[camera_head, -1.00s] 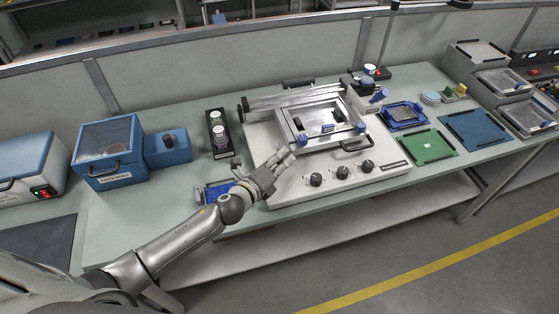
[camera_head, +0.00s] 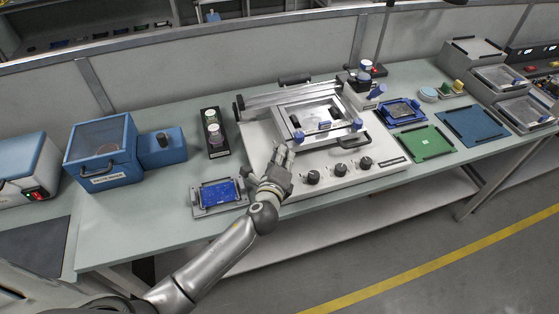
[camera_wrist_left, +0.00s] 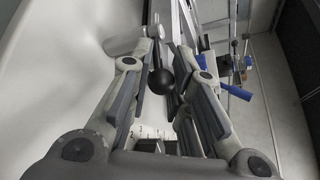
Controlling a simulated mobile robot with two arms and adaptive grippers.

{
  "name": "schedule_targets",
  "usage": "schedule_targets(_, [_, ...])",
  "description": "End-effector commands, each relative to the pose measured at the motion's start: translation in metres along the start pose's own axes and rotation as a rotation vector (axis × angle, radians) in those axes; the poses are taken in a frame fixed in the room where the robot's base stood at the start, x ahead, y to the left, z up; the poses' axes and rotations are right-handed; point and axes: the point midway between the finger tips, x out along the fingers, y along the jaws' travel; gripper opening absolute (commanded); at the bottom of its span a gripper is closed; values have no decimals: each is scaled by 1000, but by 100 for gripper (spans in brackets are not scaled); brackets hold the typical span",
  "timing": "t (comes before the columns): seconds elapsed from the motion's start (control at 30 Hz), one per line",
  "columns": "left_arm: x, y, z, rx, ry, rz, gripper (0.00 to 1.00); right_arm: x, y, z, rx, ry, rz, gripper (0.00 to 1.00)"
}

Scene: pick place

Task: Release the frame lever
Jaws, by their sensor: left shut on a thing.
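The white printer-like machine (camera_head: 330,178) stands mid-bench with a silver frame (camera_head: 284,125) raised on its top. The frame lever shows in the left wrist view as a thin rod ending in a black ball knob (camera_wrist_left: 162,81). My left gripper (camera_head: 281,150) is at the front left corner of the frame. In the head view the fingers hide the lever. My right gripper is in neither view.
A blue board in a grey holder (camera_head: 218,194) lies left of the gripper. Three black knobs (camera_head: 340,170) line the machine's front. A black rack of jars (camera_head: 214,132) and a blue box (camera_head: 104,150) stand left. Green (camera_head: 427,144) and blue mats (camera_head: 474,126) lie right.

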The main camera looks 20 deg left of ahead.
Motion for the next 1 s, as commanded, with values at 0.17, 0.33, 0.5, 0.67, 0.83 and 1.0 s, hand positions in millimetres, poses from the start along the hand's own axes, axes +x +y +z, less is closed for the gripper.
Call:
schedule_targets(0.17, [0, -3, 0, -1, -10, 2, 0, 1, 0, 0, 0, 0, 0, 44])
schedule_targets(0.33, [0, -3, 0, 0, -10, 1, 0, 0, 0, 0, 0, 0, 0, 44])
schedule_targets(0.5, [0, -2, 0, 0, -9, 1, 38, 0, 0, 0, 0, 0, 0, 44])
schedule_targets(0.67, [0, -2, 0, -1, -8, 3, 40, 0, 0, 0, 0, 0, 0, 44])
schedule_targets(0.83, [-1, -1, 0, -1, -8, 4, 40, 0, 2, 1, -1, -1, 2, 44])
schedule_targets(1.0, [-14, 0, -1, -1, -7, 5, 40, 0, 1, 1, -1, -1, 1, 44])
